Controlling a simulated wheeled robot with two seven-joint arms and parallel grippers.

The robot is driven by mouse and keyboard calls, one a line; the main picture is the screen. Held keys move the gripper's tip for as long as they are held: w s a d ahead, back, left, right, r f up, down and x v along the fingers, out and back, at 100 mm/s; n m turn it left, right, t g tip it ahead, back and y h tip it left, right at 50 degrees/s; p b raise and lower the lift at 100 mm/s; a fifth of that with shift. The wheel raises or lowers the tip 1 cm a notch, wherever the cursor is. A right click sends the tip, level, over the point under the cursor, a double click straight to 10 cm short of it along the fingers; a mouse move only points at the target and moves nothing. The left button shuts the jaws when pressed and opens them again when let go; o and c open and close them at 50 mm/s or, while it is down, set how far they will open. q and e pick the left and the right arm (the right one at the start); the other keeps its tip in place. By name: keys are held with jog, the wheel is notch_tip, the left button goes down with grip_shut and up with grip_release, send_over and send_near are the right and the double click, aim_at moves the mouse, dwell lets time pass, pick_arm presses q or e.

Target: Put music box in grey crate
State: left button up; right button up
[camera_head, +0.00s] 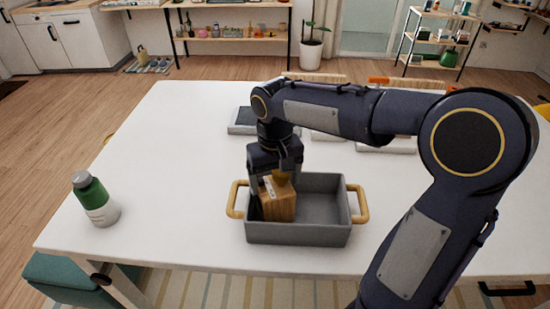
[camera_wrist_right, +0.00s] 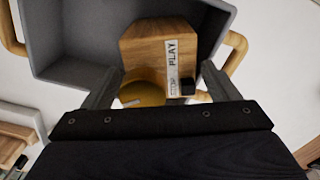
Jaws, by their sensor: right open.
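The music box (camera_head: 278,203) is a wooden block inside the left part of the grey crate (camera_head: 300,234). In the right wrist view the music box (camera_wrist_right: 150,45) shows a white label reading "PLAY", a dark knob and a yellow round part. The grey crate (camera_wrist_right: 65,55) has yellow handles at both ends. My right gripper (camera_head: 279,178) points down over the music box. Its two fingers (camera_wrist_right: 162,85) are apart, one on each side of the box's near end; I cannot tell if they touch it. The underside of the box is hidden. My left gripper does not show.
A green and white bottle (camera_head: 97,202) stands at the left of the white table (camera_head: 165,150). Grey flat items (camera_head: 242,121) lie behind the crate, partly hidden by my right arm. The table between bottle and crate is clear.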

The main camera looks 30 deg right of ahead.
notch_tip(320, 180, up, 9)
jog(key=shift+f, duration=0.15)
jog(key=s+a+f+t+y, duration=0.1)
jog(key=s+f, duration=0.3)
jog(key=s, duration=0.5)
jog(key=s+a+f+t+y, duration=0.2)
jog(key=s+f+t, duration=0.2)
jog(key=s, duration=0.4)
jog(key=shift+s+f+t+y, duration=0.3)
jog(key=shift+s+f+y, duration=0.1)
jog(key=shift+f, duration=0.1)
